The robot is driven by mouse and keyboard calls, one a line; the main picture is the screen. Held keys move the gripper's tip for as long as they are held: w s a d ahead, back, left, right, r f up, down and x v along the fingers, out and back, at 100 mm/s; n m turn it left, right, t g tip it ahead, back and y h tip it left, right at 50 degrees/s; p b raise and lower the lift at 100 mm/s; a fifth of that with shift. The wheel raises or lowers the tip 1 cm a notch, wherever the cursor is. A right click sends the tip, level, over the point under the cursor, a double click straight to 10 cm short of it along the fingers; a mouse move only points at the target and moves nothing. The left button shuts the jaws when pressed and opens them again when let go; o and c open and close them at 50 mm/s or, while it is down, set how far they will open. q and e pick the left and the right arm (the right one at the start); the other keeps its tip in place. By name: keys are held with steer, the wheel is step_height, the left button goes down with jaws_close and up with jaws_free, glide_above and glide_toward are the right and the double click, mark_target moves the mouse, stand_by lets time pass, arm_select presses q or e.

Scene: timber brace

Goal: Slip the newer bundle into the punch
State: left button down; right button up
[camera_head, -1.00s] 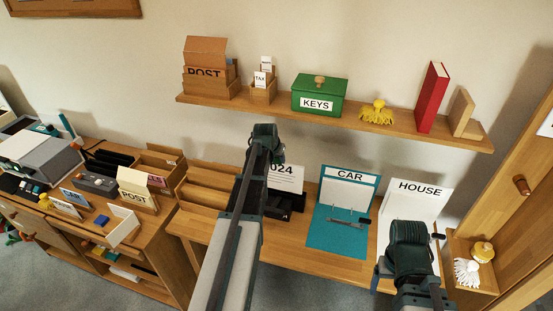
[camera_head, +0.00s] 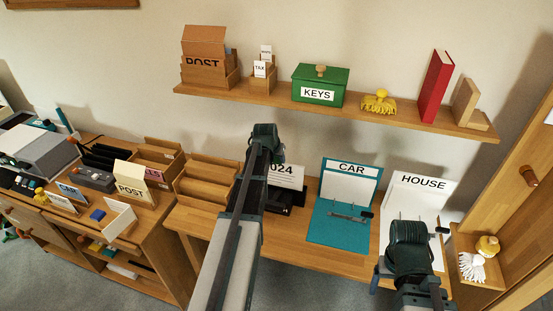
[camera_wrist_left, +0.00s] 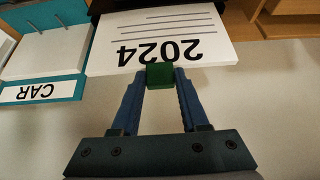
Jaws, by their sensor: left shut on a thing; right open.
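The bundle (camera_head: 287,176) is a white sheet stack marked 2024, upright at the dark punch (camera_head: 291,201) on the bench. I cannot tell whether its lower edge is inside the slot. In the left wrist view the bundle (camera_wrist_left: 170,45) appears upside down, with a dark body behind it. My left gripper (camera_wrist_left: 160,75) is shut on a small green block at the bundle's edge. In the head view my left arm hides these fingers and part of the punch. My right gripper (camera_head: 408,245) is open and empty, low in front of the HOUSE binder; its fingers are mostly hidden.
A teal CAR binder (camera_head: 335,232) lies open right of the punch, and a white HOUSE binder (camera_head: 420,192) beyond it. A wooden tray (camera_head: 196,193) stands left. A wall shelf (camera_head: 400,122) with boxes and books hangs above. A side desk (camera_head: 150,240) is at left.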

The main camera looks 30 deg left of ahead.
arm_select(q)
steer(key=shift+f+b, duration=1.25)
steer(key=shift+f, duration=0.15)
steer(key=shift+c, duration=1.7)
jaws_free()
steer(key=shift+o, duration=0.3)
steer(key=shift+o, duration=1.4)
steer(key=shift+r, duration=0.15)
step_height(320, 180, up, 8)
steer(key=p, duration=0.8)
